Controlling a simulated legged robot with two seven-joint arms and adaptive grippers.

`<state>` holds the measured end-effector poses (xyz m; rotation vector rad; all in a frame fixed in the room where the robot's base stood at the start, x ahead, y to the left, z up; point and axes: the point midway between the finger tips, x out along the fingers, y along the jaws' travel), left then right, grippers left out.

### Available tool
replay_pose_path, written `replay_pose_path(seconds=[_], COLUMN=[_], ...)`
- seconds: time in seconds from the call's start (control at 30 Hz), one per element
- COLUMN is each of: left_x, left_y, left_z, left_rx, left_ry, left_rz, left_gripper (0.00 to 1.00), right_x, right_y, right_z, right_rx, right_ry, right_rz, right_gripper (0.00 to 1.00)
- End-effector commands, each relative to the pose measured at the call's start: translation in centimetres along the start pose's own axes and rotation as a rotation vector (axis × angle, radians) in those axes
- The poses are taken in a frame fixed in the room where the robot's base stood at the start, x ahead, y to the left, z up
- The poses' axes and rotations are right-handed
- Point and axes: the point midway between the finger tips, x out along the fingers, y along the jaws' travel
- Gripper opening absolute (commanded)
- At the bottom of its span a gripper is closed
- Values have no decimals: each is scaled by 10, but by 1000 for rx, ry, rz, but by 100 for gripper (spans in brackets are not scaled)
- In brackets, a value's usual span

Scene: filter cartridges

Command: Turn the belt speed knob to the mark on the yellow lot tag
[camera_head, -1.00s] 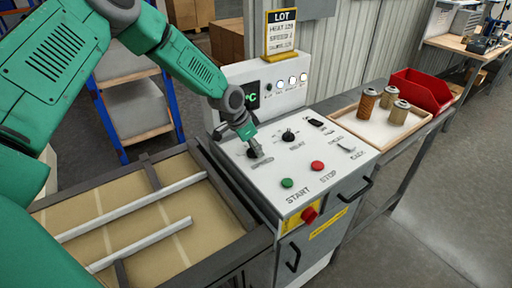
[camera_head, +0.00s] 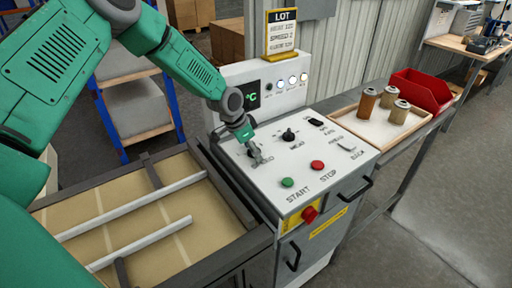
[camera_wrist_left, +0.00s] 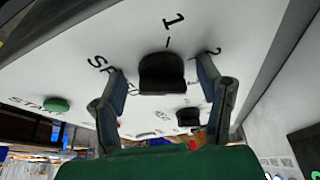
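The black belt speed knob (camera_wrist_left: 162,75) sits on the white sloping panel, beside the SPEED lettering. In the left wrist view it stands between the two fingers of my left gripper (camera_wrist_left: 162,82), with a gap on each side. A "1" with a short tick is printed right by the knob, and a "2" is partly hidden by a finger. I cannot tell the knob's pointer direction for sure. In the head view my left gripper (camera_head: 255,153) is low over the panel's left part and hides most of the knob. The yellow-framed lot tag (camera_head: 282,34) appears to read SPEED 2.
The panel also bears a heat knob (camera_head: 289,135), a green START button (camera_head: 287,183), a red STOP button (camera_head: 317,166) and switches. A red stop knob (camera_head: 309,214) is on the front. A tray (camera_head: 350,124) with filter cartridges and a red bin (camera_head: 421,90) stand at right.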

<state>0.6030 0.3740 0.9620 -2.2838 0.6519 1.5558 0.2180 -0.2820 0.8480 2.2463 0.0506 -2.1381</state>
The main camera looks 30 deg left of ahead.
Motion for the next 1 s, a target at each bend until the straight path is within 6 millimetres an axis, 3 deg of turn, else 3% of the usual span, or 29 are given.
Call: replay_pose_path(seconds=[0.33, 0.7, 1.0], left_x=[-12, -86, -118], left_y=[-2, -2, -3], left_z=[-7, -4, 0], left_rx=[3, 0, -1], left_ry=[12, 12, 6], left_rz=[-6, -5, -1], left_gripper=[60, 60, 60], right_x=[-1, -1, -1], right_y=[0, 0, 0], right_z=[3, 3, 2], right_rx=[0, 0, 0], right_ry=[2, 3, 3], right_rz=[-1, -1, 0], right_gripper=[0, 0, 0])
